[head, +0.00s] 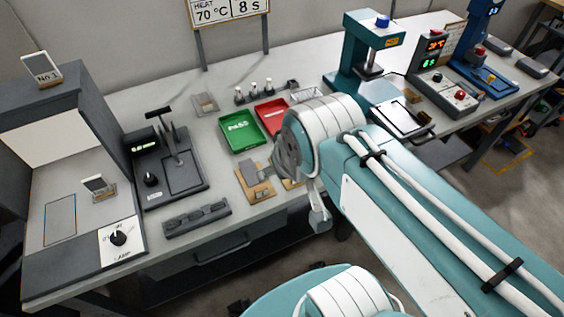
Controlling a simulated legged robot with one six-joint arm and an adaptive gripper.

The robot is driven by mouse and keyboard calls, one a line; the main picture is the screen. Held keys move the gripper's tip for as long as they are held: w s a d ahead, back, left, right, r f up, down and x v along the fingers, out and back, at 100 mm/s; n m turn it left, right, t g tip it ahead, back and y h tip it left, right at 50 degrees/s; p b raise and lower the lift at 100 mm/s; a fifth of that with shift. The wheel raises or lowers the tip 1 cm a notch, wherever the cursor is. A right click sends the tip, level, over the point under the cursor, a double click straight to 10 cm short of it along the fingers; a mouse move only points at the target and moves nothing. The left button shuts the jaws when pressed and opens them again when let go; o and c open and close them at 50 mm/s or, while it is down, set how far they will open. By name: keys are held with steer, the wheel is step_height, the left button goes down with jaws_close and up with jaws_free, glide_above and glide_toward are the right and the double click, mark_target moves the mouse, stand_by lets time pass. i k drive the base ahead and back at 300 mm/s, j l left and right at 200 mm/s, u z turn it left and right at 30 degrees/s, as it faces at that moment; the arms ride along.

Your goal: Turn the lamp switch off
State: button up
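The lamp switch (118,238) is a black rotary knob on a white plate (108,251) marked LAMP. It is on the front right corner of the grey inspection booth (75,240) at the left of the head view. The small marks around the knob are too small to read, so its setting is unclear. My teal and white arm reaches in from the lower right. Its wrist end is over the bench's front edge, well to the right of the switch. A grey end part, perhaps my gripper (319,218), hangs there, apart from the switch. Its fingers cannot be made out.
Between arm and switch stand a dark gauge device (170,170) with an upright lever and a low dark rack (197,217). Green (241,131) and red (273,115) trays lie behind. A phone-like part (98,186) stands inside the booth. A teal press (368,60) stands farther right.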

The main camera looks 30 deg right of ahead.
mark_target(118, 239)
steer(key=u, duration=1.4)
steer(key=i+j+z, duration=0.2)
steer(key=i+j, duration=0.15)
